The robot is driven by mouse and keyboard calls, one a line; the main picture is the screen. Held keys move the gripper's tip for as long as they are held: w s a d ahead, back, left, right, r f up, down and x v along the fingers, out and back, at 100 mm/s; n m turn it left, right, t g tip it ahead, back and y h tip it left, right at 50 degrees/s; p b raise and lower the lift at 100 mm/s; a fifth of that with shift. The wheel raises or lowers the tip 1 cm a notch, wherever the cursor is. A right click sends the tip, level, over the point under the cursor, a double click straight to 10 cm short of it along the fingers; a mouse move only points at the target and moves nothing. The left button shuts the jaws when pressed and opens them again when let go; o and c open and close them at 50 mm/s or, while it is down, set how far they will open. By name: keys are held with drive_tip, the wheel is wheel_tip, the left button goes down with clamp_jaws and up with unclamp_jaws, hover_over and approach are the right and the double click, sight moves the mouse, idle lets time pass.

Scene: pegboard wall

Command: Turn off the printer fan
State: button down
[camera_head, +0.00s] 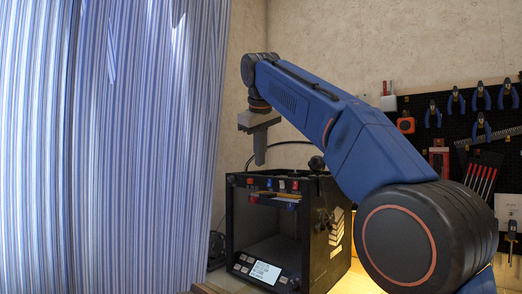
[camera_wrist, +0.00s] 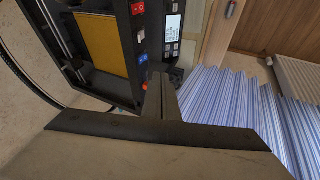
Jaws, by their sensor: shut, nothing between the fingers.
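The black 3D printer (camera_head: 325,245) stands on the bench beside the curtain. Small red and blue parts (camera_head: 282,184) sit along its top front. In the wrist view the printer's frame (camera_wrist: 112,50) appears sideways, with a red rocker switch (camera_wrist: 137,8) near the top edge and blue and red parts lower down. I cannot tell which switch belongs to the fan or its position. The control panel's lit screen (camera_wrist: 173,27) has buttons beside it. My gripper (camera_head: 260,158) points down above the printer's top front, shut and empty. Its fingertips show in the wrist view (camera_wrist: 160,82).
A striped blue curtain (camera_head: 140,140) hangs to the left of the printer. A pegboard (camera_head: 465,135) with pliers and other tools is at the right. A dark cable (camera_head: 292,143) arches above the printer's back. A radiator (camera_wrist: 298,78) shows at the wrist view's right.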

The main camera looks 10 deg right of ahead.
sight(268, 185)
drive_tip(key=w+d+f, duration=0.3)
drive_tip(key=w+f, duration=0.1)
drive_tip(key=f, duration=0.2)
drive_tip(key=shift+w+d+f, duration=0.2)
drive_tip(key=shift+w+d, duration=0.05)
drive_tip(key=shift+w, duration=0.1)
drive_tip(key=shift+f, duration=0.1)
drive_tip(key=shift+f+t+h, duration=0.35)
drive_tip(key=shift+t+h, duration=0.45)
drive_tip(key=shift+h, duration=0.1)
drive_tip(key=shift+f, duration=0.2)
drive_tip(key=shift+r, duration=0.15)
